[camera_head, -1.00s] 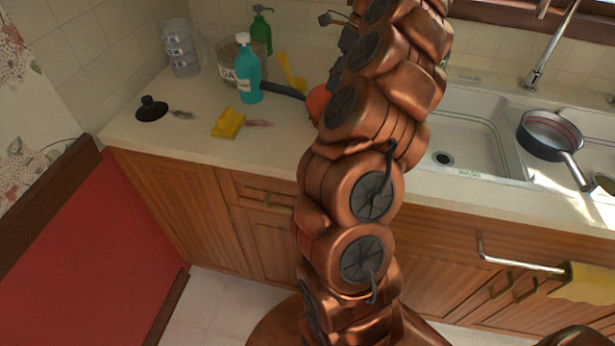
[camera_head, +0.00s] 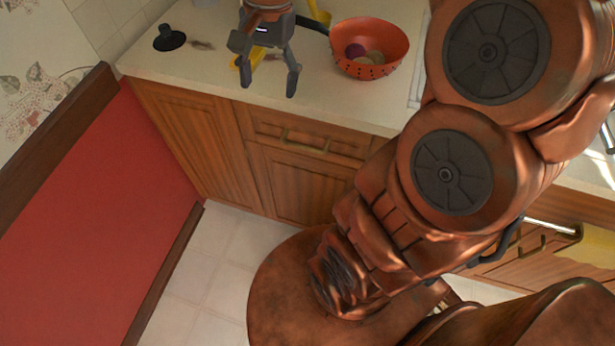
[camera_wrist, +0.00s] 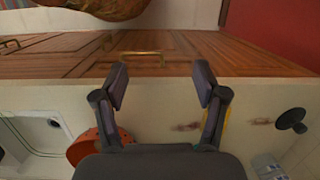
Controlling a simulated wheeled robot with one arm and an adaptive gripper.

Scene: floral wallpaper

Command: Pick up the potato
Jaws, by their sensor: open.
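The orange colander (camera_head: 398,58) stands on the counter right of my gripper (camera_head: 269,82) in the head view. My gripper is open and empty, pointing down near the counter's front edge. In the wrist view the gripper (camera_wrist: 160,82) shows spread fingers with counter and cabinet front between them. The colander (camera_wrist: 82,148) is partly hidden behind the left finger and gripper body there.
A yellow sponge (camera_head: 237,63) is partly hidden behind my gripper. A black knobbed lid (camera_head: 169,39) sits further left, with brown marks (camera_head: 202,44) on the counter. Wooden cabinets (camera_head: 190,130) are below, beside a red wall (camera_head: 90,220). A sink (camera_wrist: 35,130) is beyond the colander.

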